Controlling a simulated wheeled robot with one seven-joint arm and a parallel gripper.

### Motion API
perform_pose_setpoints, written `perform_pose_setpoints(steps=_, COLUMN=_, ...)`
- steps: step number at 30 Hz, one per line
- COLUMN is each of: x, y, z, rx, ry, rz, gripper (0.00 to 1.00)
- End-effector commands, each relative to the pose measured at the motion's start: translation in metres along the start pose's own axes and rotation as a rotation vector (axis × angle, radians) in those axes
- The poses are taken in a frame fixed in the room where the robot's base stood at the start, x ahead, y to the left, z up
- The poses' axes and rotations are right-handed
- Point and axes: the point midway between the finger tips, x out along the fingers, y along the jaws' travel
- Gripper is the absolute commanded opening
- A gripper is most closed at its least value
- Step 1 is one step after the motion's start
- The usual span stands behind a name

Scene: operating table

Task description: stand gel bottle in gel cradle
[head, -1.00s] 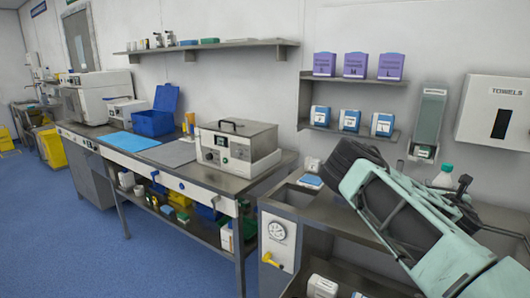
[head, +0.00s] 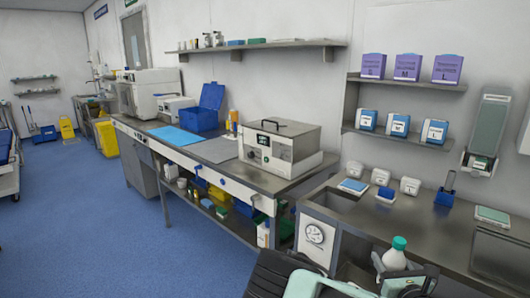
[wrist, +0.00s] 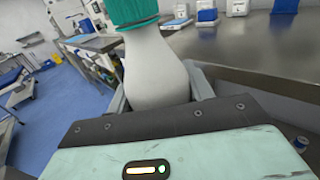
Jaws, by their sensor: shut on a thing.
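The gel bottle is white with a teal cap and shows at the lower right of the head view (head: 394,257). It is large and close in the wrist view (wrist: 158,65), slightly tilted there. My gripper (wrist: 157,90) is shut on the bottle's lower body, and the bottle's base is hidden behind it. On the steel counter stand a low blue holder (head: 386,194) and a taller, narrow blue holder with an upright back (head: 446,192). I cannot tell for sure which is the gel cradle. Both stand beyond the bottle and apart from it.
Small white boxes (head: 410,186) and a blue-and-white pad (head: 354,186) stand along the counter's back (head: 350,215). A pale green-topped device (head: 491,216) lies at its right. A steel sterilizer box (head: 280,146) stands on the left bench. The counter's front middle is clear.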

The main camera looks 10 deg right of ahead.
Motion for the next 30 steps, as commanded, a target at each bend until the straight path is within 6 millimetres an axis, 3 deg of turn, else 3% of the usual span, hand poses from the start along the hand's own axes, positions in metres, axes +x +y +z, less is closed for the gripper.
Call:
perform_pose_setpoints(steps=1, x=-0.004, y=0.022, z=-0.007, rx=0.000, ry=0.002, rz=0.039, gripper=0.17)
perform_pose_setpoints(steps=3, x=-0.007, y=0.043, z=-0.015, rx=0.001, ry=0.001, rz=0.074, gripper=0.17)
perform_pose_setpoints(steps=9, x=-0.015, y=0.080, z=-0.028, rx=-0.001, ry=-0.001, rz=0.134, gripper=0.17)
perform_pose_setpoints(steps=21, x=-0.014, y=0.077, z=-0.025, rx=-0.002, ry=-0.001, rz=0.129, gripper=0.17)
perform_pose_setpoints(steps=30, x=-0.013, y=0.076, z=0.023, rx=0.001, ry=-0.002, rz=0.125, gripper=0.17)
